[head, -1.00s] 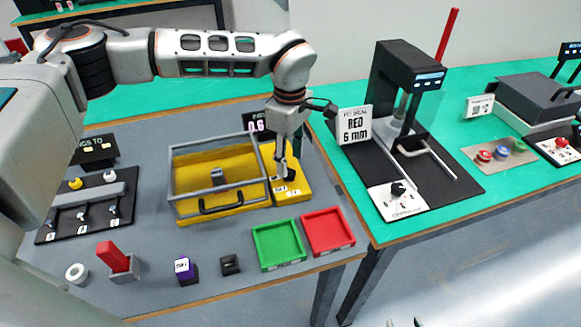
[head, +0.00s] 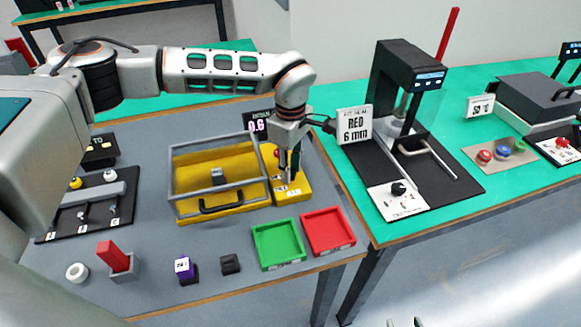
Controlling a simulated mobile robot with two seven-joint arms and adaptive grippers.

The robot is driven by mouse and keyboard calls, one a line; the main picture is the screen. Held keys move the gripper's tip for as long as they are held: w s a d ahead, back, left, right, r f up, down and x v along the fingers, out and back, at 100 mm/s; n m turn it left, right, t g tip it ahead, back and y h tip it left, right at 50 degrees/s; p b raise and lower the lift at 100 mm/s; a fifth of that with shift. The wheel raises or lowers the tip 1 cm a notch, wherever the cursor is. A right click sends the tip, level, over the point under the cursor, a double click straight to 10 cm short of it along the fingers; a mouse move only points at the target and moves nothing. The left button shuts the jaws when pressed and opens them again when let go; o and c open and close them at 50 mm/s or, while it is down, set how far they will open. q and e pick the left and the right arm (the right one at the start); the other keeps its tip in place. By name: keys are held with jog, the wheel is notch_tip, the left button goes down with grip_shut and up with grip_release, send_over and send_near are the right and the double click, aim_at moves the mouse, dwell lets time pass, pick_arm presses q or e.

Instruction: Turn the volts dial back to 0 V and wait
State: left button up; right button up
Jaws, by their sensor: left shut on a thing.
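The yellow control box (head: 303,190) stands at the right side of the clear-walled yellow tray. My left gripper (head: 291,177) points down onto this box, shut on the volts dial. The dial itself is hidden by the dark fingers. Only small tips of what looks like my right gripper (head: 404,322) show at the bottom edge, away from the box.
The clear-walled yellow tray (head: 207,207) has a black front handle. Green (head: 278,246) and red (head: 328,232) trays lie in front of the box. A red button (head: 277,152) sits by my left fingers.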

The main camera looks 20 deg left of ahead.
pick_arm(q)
jog(key=shift+n+p, duration=0.4)
jog(key=shift+n, duration=0.7)
jog(key=n, duration=0.2)
jog(key=shift+w+n+p, duration=0.1)
jog(key=shift+n+p, duration=0.2)
jog(key=shift+p, duration=0.05)
jog(key=n, duration=0.2)
jog(key=shift+n, duration=0.3)
jog(key=n, duration=0.3)
jog(key=shift+w+n+p, duration=0.15)
jog(key=shift+n+p, duration=0.25)
jog(key=n, duration=0.6)
jog(key=shift+a, duration=0.15)
jog(key=n, duration=0.6)
jog(key=shift+a+n, duration=0.15)
jog(key=shift+n, duration=0.15)
